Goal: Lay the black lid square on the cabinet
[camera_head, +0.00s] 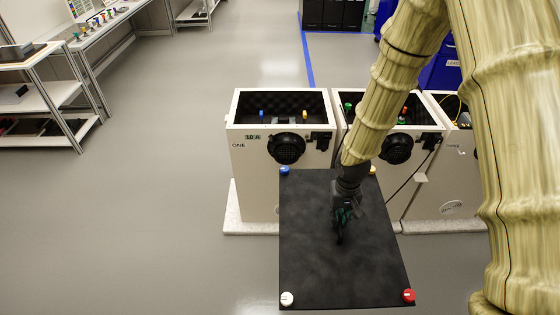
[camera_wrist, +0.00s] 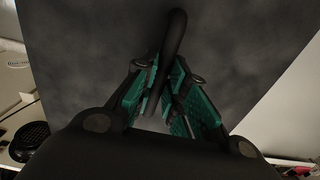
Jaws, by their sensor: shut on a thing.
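The black lid (camera_head: 315,245) is a flat dark panel with coloured knobs near its corners: blue, white, red and a partly hidden yellow one. My gripper (camera_head: 343,215) is over its middle and shut on the lid's handle. In the wrist view, the green finger pads of my gripper (camera_wrist: 165,100) close around the dark curved handle (camera_wrist: 174,50), with the lid (camera_wrist: 90,50) filling the background. The lid is held in front of the cabinets, overlapping the front of cabinet ONE (camera_head: 255,170) in the picture. That cabinet is open at the top.
A second open cabinet (camera_head: 410,185) and a third (camera_head: 455,180) stand to the right, partly hidden by my arm. Blue (camera_head: 261,114) and yellow (camera_head: 305,116) pegs show in cabinet ONE's opening. Shelving (camera_head: 45,95) stands at the left. The floor (camera_head: 150,220) between is clear.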

